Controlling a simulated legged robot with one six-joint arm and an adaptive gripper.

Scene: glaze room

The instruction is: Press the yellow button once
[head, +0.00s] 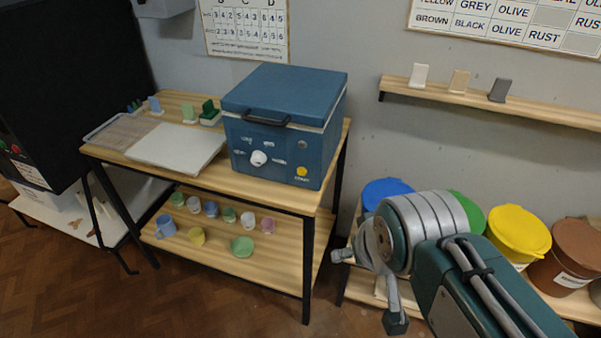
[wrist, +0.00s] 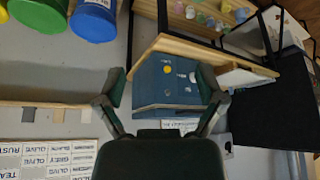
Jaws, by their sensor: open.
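The yellow button (head: 302,171) is a small round disc low on the right of the front of a blue box-shaped kiln (head: 275,150), with a lettered label under it. The kiln stands on a wooden table and its lid is closed. In the wrist view, which is upside down, the yellow button (wrist: 167,69) shows on the kiln (wrist: 165,88) between my fingers. My gripper (wrist: 164,84) is open and empty, with its fingers apart. In the head view my gripper (head: 396,318) is partly hidden by my arm, to the right of the table and apart from the kiln.
A white dial (head: 258,158) sits left of the button. A pale slab (head: 176,147) lies left of the kiln. Cups and bowls stand on the lower shelf (head: 270,262). Lidded buckets, one yellow (head: 518,232), stand at right. A wall shelf (head: 520,108) is above them.

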